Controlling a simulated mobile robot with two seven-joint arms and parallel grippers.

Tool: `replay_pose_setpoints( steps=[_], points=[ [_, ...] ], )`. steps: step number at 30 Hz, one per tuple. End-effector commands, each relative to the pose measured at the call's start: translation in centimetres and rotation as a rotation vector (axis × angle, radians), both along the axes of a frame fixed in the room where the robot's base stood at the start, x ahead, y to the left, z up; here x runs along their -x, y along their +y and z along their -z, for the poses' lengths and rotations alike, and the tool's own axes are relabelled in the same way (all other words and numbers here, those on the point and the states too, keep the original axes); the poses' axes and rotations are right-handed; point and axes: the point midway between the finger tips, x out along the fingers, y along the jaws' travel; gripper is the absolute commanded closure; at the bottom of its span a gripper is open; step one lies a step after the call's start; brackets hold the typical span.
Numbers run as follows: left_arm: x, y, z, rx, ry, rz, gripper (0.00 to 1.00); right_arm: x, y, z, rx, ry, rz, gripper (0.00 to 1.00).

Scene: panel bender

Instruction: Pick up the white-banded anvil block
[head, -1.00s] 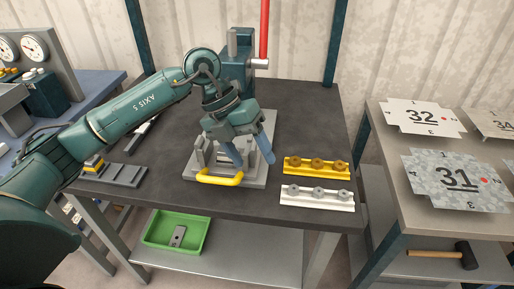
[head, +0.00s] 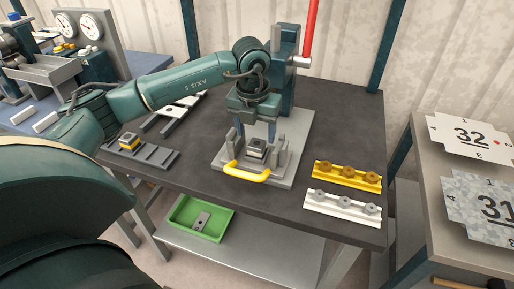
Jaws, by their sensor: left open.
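A small dark block with a pale band (head: 257,147), which looks like the white-banded anvil block, sits in the grey fixture (head: 289,160) on the dark bench, behind the yellow handle. My left gripper (head: 255,135) points down over it. Its two fingers are open, one on each side of the block's top; I cannot tell whether they touch it. My right gripper is not in view.
The yellow handle (head: 246,173) is at the fixture's front. A press column with a red lever (head: 311,28) stands behind. A yellow rail (head: 347,176) and a white rail (head: 342,206) lie to the right. A green bin (head: 218,231) is on the shelf below.

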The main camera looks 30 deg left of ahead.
Motion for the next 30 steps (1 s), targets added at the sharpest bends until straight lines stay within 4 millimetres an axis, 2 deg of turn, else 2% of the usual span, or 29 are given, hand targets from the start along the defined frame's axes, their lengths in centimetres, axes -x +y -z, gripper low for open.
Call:
replay_pose_setpoints(
  steps=[4, 9, 17, 30],
  points=[
    [-0.7, 0.3, 2.2, 0.001, 0.006, -0.001, 0.38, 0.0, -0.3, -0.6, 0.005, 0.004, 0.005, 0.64],
    [-0.9, 0.4, 4.1, 0.001, 0.003, 0.000, 0.38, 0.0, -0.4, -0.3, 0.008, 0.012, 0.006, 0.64],
    [-1.0, 0.4, 4.3, 0.001, 0.002, 0.000, 0.38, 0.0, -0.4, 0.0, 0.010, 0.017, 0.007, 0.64],
    [-0.9, 0.3, 4.3, 0.001, 0.001, 0.000, 0.74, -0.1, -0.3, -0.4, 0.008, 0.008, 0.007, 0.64]
  ],
)
